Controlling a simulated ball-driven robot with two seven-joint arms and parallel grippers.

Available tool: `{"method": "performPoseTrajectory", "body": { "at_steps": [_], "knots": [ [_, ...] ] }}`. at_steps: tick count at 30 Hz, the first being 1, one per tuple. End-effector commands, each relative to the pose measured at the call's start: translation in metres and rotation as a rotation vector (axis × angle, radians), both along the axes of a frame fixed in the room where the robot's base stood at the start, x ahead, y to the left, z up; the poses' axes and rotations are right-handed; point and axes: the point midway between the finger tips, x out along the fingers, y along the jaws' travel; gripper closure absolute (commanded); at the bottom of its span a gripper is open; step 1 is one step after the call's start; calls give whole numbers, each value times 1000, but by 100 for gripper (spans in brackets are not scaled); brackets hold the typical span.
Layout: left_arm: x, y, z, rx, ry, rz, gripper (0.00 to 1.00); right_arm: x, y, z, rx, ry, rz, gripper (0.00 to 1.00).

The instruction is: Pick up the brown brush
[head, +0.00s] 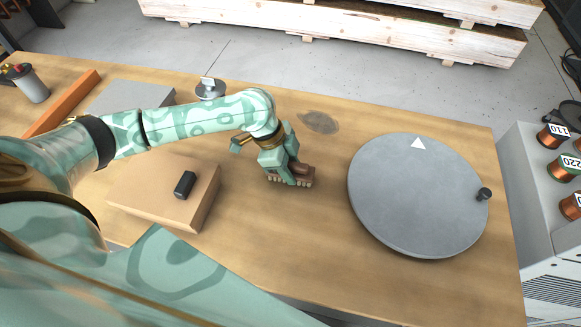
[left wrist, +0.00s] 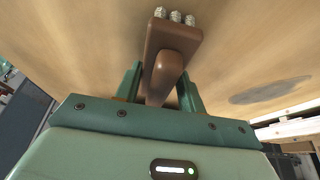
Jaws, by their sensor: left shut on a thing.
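The brown brush (left wrist: 172,62) has a reddish-brown body with a raised grip and pale bristle tufts at its far end in the left wrist view. It also shows in the head view (head: 303,172), partly hidden by my gripper, with pale bristles along its lower edge near the tabletop. My left gripper (head: 290,172) is shut on the brush's grip, with one green finger on each side of it in the left wrist view (left wrist: 160,88). I cannot tell whether the bristles touch the table. My right gripper is in neither view.
A large grey round plate (head: 415,200) with a white triangle and a dark knob lies right of the brush on the wooden table (head: 310,250). A wooden block (head: 140,197) bearing a small black object (head: 185,184) is at left. Copper spools (head: 553,136) stand beyond the right edge.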

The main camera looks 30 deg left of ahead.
Motion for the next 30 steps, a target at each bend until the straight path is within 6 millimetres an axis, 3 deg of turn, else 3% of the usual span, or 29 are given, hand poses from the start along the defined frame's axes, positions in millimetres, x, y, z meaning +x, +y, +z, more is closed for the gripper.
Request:
{"method": "performPoseTrajectory", "body": {
  "at_steps": [6, 15, 21, 30],
  "knots": [
    [1, 0, 34, 0, -5, 0, 84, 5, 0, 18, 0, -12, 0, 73],
    [-50, -13, 97, 0, -5, -3, 84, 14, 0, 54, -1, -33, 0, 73],
    [-95, -25, 113, -2, 0, -3, 84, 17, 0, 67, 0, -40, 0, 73],
    [-131, -35, 126, -1, 1, 0, 84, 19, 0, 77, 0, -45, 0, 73]
  ]
}}
